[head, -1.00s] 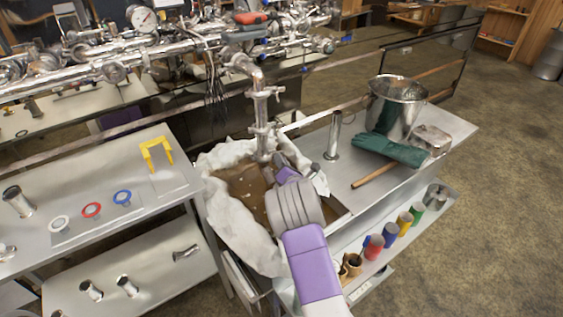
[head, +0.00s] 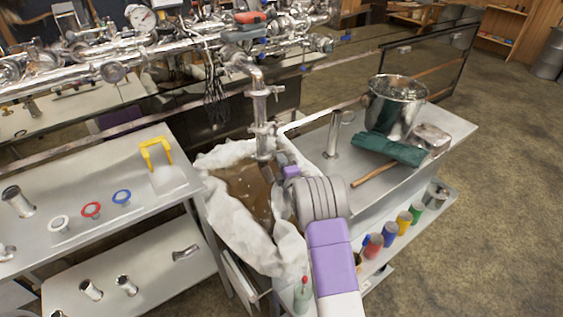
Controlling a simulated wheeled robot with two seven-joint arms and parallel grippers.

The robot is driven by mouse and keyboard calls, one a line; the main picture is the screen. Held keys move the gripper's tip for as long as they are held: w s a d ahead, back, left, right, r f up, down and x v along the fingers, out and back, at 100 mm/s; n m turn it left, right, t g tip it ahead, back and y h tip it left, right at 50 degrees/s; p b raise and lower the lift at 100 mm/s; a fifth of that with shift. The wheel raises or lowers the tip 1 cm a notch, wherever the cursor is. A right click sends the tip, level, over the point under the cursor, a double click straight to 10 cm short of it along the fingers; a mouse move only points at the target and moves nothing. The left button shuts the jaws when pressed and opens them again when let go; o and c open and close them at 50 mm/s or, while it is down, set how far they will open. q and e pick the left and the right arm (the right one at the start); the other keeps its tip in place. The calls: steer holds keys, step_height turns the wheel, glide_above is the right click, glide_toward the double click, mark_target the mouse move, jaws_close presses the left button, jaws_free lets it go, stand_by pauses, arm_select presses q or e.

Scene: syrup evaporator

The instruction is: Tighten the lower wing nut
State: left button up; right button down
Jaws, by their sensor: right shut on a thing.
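A steel pipe (head: 260,108) hangs upright over the cloth-lined pan. It has an upper clamp (head: 261,92) and a lower clamp (head: 262,129), each with a small part sticking out to the right. I cannot make out the wing nut's shape at the lower clamp. My right gripper (head: 275,168) is just right of the pipe's lower end, below the lower clamp in the picture. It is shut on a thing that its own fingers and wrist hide. My left gripper is not in view.
The pan's white cloth (head: 226,215) surrounds brown liquid (head: 247,190) under my gripper. A steel bucket (head: 395,105), green gloves (head: 388,149) and an upright tube (head: 333,137) stand or lie on the right bench. A yellow bracket (head: 155,152) is on the left table.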

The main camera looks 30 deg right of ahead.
steer(key=shift+a+f+m, duration=0.1)
steer(key=shift+a+m, duration=0.05)
steer(key=shift+m, duration=2.6)
steer(key=shift+a+f+m, duration=0.1)
steer(key=shift+f+m, duration=0.05)
steer(key=shift+m, duration=2.55)
steer(key=shift+a+f+m, duration=0.1)
steer(key=shift+a+m, duration=0.05)
steer(key=shift+m, duration=2.6)
steer(key=c, duration=1.3)
jaws_free()
steer(key=shift+w, duration=0.1)
